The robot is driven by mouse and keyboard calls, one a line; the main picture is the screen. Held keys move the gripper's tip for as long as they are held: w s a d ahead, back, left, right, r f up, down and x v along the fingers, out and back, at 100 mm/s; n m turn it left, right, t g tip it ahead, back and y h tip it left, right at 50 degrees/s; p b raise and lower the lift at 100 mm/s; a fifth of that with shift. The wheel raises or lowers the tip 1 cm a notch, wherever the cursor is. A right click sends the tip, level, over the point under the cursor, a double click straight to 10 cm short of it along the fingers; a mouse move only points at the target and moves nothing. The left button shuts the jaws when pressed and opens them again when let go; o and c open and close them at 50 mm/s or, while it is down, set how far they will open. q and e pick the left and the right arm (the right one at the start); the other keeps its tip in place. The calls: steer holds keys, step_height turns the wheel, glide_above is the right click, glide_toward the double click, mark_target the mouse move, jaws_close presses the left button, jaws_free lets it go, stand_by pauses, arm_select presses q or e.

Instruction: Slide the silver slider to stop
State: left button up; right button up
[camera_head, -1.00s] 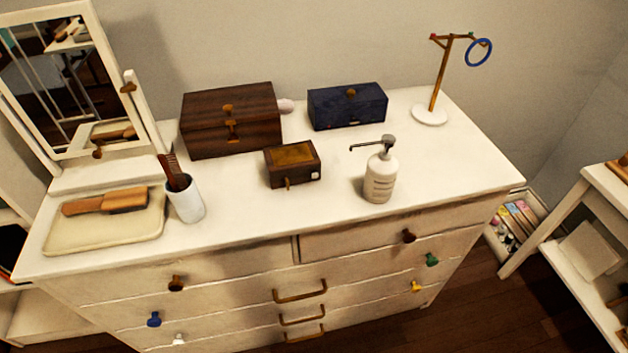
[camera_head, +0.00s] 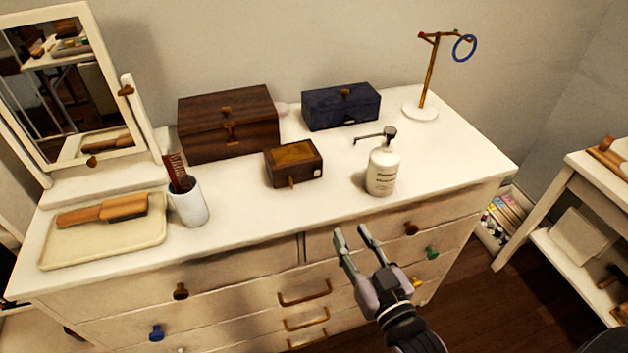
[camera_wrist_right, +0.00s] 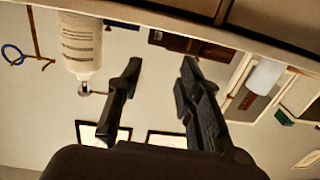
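A small brown wooden box (camera_head: 293,166) with a tan top panel stands in the middle of the dresser top. A small silver-white piece (camera_head: 317,173), which looks like the slider, sits on the right part of its front, and a brass lever (camera_head: 291,182) sticks out lower on the front. My right gripper (camera_head: 352,231) is open and empty, in front of the dresser's upper drawers and apart from the box. In the right wrist view, which looks upside down, the open fingers (camera_wrist_right: 160,63) show with the box (camera_wrist_right: 190,45) beyond them. My left gripper is not in view.
A white pump bottle (camera_head: 383,170) stands right of the box, its spout pointing left. A white cup (camera_head: 188,203) with a comb is to the left. A large brown box (camera_head: 228,124) and a blue box (camera_head: 341,107) stand behind. The dresser top (camera_head: 275,212) is clear before the small box.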

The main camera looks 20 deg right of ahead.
steer(key=r, duration=0.1)
steer(key=p, duration=0.2)
glide_toward(317, 172)
steer(key=w, duration=0.8)
steer(key=shift+a+f, duration=0.1)
steer(key=shift+a, duration=0.2)
steer(key=shift+c, duration=0.4)
jaws_close()
